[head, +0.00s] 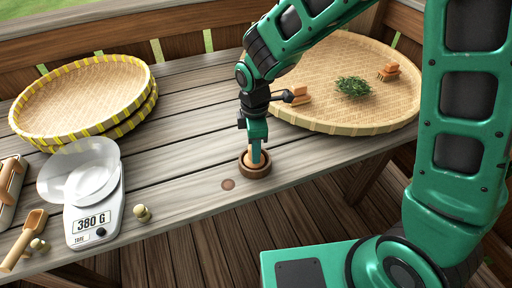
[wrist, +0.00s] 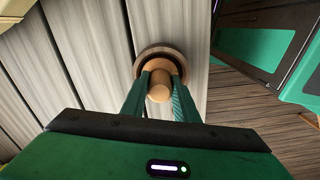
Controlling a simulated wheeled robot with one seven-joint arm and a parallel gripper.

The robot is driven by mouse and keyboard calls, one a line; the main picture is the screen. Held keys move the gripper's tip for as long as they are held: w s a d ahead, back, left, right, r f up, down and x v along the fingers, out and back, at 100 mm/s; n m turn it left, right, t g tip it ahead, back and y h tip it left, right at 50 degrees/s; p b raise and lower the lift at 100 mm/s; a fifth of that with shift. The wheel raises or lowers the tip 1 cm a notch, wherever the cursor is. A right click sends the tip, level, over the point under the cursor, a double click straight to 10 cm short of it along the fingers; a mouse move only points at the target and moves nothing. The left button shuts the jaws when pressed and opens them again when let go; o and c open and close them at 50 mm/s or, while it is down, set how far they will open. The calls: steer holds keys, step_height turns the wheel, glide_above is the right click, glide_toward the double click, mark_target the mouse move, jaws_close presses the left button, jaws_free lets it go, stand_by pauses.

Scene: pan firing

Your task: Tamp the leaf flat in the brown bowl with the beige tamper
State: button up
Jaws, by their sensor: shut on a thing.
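The brown bowl (head: 246,170) stands on the table near its front edge. In the wrist view the tamper's round top (wrist: 159,92) sits between the fingers. My gripper (head: 256,150) is shut on the tamper, directly above the bowl; its fingers also show in the wrist view (wrist: 160,84). A leaf in the bowl cannot be seen, as the tamper and fingers cover the inside.
Stacked round baskets (head: 85,95) stand at the left. A scale (head: 95,225) with a clear dish reads 380 G. A wooden scoop (head: 25,240) lies at the left front.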

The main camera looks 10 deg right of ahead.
stand_by(0.5)
steer(key=shift+r, duration=3.45)
steer(key=w+d+r+m, duration=0.1)
steer(key=w+d+m, duration=2)
steer(key=d, duration=0.3)
steer(key=shift+d+r+m, duration=0.15)
steer(key=shift+r+m, duration=0.15)
steer(key=shift+r, duration=0.1)
